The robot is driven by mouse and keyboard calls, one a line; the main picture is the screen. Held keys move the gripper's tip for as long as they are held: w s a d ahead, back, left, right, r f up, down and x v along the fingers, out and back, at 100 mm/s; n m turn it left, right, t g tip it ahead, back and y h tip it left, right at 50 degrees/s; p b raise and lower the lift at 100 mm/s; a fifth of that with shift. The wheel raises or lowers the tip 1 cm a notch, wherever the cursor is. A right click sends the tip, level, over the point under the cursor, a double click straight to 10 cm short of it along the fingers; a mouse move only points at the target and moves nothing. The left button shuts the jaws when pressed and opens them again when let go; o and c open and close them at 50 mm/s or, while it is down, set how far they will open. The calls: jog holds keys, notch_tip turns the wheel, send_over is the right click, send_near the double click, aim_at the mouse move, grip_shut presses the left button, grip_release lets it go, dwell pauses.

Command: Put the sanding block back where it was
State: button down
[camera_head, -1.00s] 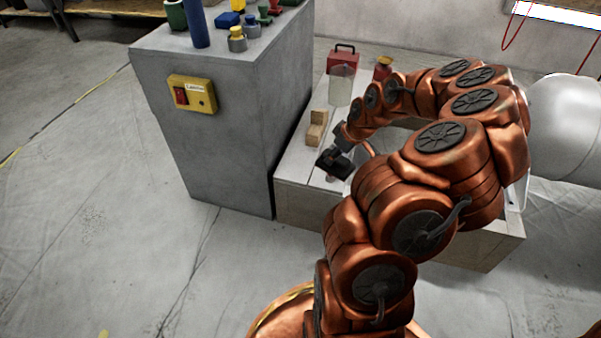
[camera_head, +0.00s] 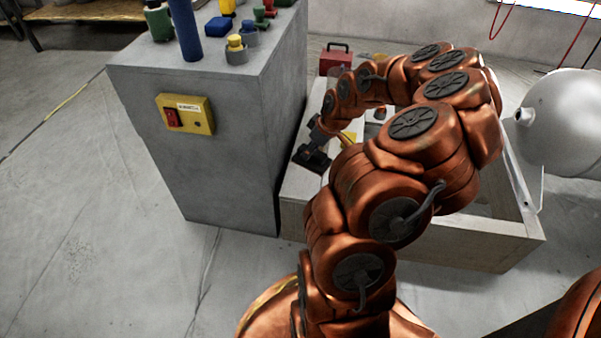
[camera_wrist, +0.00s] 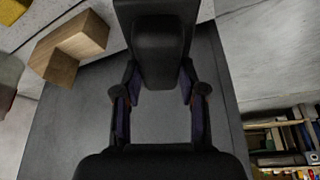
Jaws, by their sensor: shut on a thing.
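My gripper (camera_head: 313,157) is over the left part of the pale low box, close to the right side of the grey cabinet. In the wrist view my gripper (camera_wrist: 160,84) has its fingertips closed on the sides of a dark, rounded block with a wider flat plate, which appears to be the sanding block (camera_wrist: 160,45). Grey surface shows between the fingers below it. In the head view the held block cannot be told apart from the dark gripper. The place below it is partly hidden by my arm.
The grey cabinet (camera_head: 235,150) carries several coloured items and a yellow switch box (camera_head: 186,114). A stepped wooden block (camera_wrist: 70,48) is beside my gripper. A white tank (camera_head: 565,125) stands at right.

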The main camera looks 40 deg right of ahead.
aim_at(323, 156)
jog(key=shift+w+f, duration=0.1)
jog(key=shift+f, duration=0.3)
notch_tip(323, 156, down, 9)
jog(key=b, duration=0.4)
jog(key=shift+f, duration=0.1)
jog(key=c, duration=0.7)
grip_release()
jog(key=shift+o, duration=0.2)
jog(key=p+v, duration=0.4)
jog(key=v, duration=0.8)
jog(key=shift+d, duration=0.1)
